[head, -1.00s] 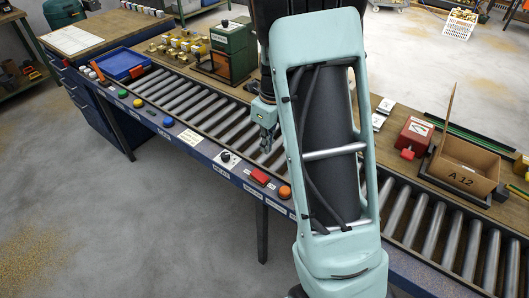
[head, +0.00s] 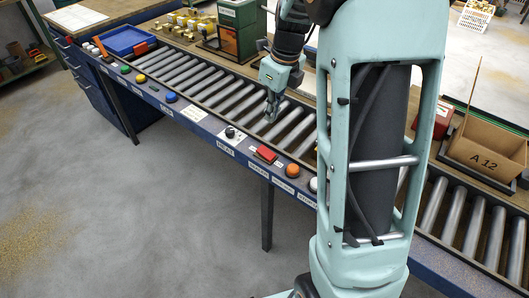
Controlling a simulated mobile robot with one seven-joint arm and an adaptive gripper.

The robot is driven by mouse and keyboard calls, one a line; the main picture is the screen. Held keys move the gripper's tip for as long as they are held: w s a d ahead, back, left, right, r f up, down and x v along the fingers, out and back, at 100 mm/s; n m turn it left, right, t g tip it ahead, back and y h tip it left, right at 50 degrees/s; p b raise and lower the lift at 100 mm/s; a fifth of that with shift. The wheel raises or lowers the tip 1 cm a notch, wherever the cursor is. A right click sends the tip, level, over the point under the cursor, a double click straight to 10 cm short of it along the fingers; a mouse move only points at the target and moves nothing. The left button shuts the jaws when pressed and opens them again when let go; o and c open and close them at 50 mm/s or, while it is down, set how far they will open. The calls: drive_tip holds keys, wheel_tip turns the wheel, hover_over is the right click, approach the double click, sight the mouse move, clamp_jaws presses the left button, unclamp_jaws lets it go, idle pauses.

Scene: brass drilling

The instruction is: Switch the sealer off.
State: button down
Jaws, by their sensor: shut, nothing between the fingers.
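A row of controls runs along the blue front rail of the roller conveyor. It has a green button (head: 125,70), a yellow button (head: 140,78), a blue button (head: 171,98), a black knob (head: 230,132) on a white plate, a red rocker switch (head: 267,154), an orange button (head: 293,170) and a white button (head: 314,184) partly behind my arm. Small labels sit below them; I cannot read firmly which one names the sealer. My gripper (head: 272,117) is shut and empty, pointing down over the rollers, behind and right of the black knob, apart from the controls.
A blue tray (head: 125,41) stands at the conveyor's far left. A green machine (head: 238,24) and brass parts (head: 190,24) are on the bench behind. A cardboard box (head: 485,152) marked A 12 is at right. My arm hides the middle right; the floor in front is open.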

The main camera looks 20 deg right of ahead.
sight(262, 149)
drive_tip(key=shift+r+b, duration=0.1)
drive_tip(key=shift+b, duration=0.5)
drive_tip(key=f, duration=0.4)
drive_tip(key=w+a+f+b, duration=0.1)
drive_tip(key=f, duration=0.4)
drive_tip(key=w+f, duration=0.1)
drive_tip(key=f, duration=0.3)
drive_tip(key=shift+a+f, duration=0.25)
drive_tip(key=shift+f, duration=0.15)
drive_tip(key=shift+w+a+r, duration=0.1)
